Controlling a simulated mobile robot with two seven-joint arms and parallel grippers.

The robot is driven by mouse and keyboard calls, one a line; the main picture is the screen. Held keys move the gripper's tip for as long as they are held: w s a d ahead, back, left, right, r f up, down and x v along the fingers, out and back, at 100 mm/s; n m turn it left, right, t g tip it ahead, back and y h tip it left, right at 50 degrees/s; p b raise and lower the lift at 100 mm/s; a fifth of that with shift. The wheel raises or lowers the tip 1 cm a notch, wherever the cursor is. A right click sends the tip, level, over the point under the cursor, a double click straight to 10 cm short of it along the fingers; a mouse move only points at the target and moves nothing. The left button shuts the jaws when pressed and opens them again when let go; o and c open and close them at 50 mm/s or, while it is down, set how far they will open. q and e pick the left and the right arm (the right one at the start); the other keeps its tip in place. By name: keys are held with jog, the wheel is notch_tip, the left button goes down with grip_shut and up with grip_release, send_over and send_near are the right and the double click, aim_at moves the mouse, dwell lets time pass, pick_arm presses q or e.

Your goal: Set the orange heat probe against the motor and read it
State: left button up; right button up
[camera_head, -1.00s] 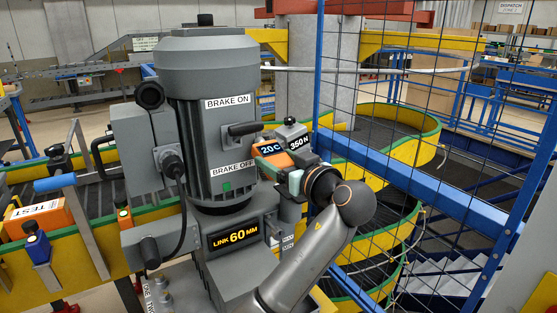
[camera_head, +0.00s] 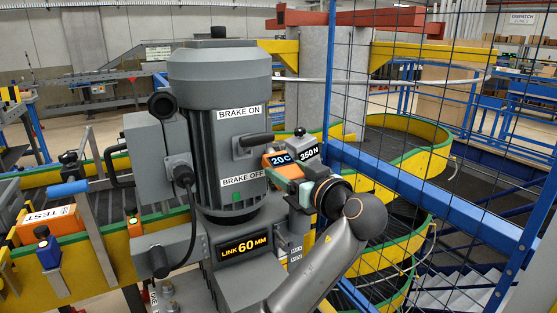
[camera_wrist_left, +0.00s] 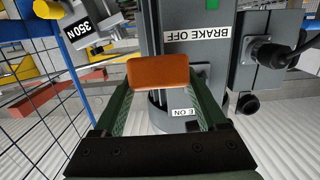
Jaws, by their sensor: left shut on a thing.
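The motor (camera_head: 220,100) is a grey upright cylinder with BRAKE ON and BRAKE OFF labels and a side lever (camera_head: 255,141). My left gripper (camera_head: 288,176) is shut on the orange heat probe (camera_head: 268,161), whose small display reads 20 C. The probe is beside the motor's right side, below the lever; I cannot tell whether it touches the casing. In the left wrist view the probe's orange face (camera_wrist_left: 158,70) sits between the green fingers, in front of the motor. My right gripper is not in view.
A grey device marked 350 N (camera_head: 309,152) stands close behind the gripper. A blue-framed mesh fence (camera_head: 400,180) is on the right. An orange TEST box (camera_head: 47,226) lies at left.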

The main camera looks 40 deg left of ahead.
pick_arm(q)
jog(key=s+d+f+b, duration=0.2)
jog(key=s+d, duration=0.1)
jog(key=d, duration=0.4)
jog(key=shift+f, duration=0.15)
dwell(0.6)
dwell(0.5)
